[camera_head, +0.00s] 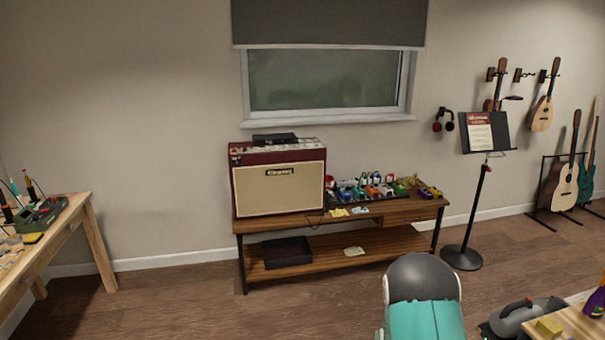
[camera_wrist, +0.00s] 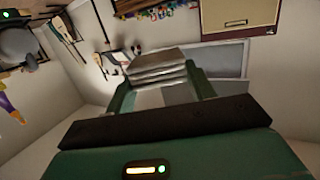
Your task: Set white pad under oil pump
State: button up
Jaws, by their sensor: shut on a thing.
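In the wrist view my gripper (camera_wrist: 160,82) has its green fingers shut on a pale, layered pad (camera_wrist: 156,62). The pad looks white to light grey and juts out beyond the fingertips, held in the air. The gripper is not visible in the head view; only a teal and dark grey part of my arm shows at the bottom. A purple and yellow bottle-like thing (camera_head: 596,303) stands on a wooden table at the lower right edge, partly cut off. It also shows at the left of the wrist view (camera_wrist: 12,103). I cannot tell whether it is the oil pump.
Another workbench (camera_head: 50,245) is at left. Floor between is clear.

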jog(key=a+f+n+y, duration=0.1)
jog(key=a+y, duration=0.3)
jog(key=a, duration=0.7)
jog(key=shift+s+a+f+n, duration=0.25)
jog(key=shift+s+f+n, duration=0.2)
jog(key=shift+n, duration=0.45)
jog(key=s+d+r+m+g+h, duration=0.1)
jog(key=d+r+m+h, duration=0.15)
jog(key=d, duration=0.85)
jog(key=s+d+r+m+g+h, duration=0.1)
jog(key=d+m+h, duration=0.25)
jog(key=d, duration=0.65)
jog(key=s+d+r+m+g+h, duration=0.15)
jog(key=d+h, duration=0.25)
jog(key=d, duration=0.7)
jog(key=s+d+r+m+g+h, duration=0.2)
jog(key=s+d+r+g, duration=0.1)
jog(key=s+d, duration=0.5)
jog(key=s+d+r+m+g+h, duration=0.2)
jog(key=s+d+m+g, duration=0.1)
jog(key=s+d, duration=0.4)
jog(key=s+d+r+m+g+h, duration=0.2)
jog(key=s+d+r+m+g, duration=0.1)
jog(key=s+d, duration=0.5)
jog(key=shift+s+d+r, duration=0.3)
jog(key=shift+d+r, duration=0.05)
jog(key=shift+d, duration=0.9)
jog(key=shift+g, duration=0.25)
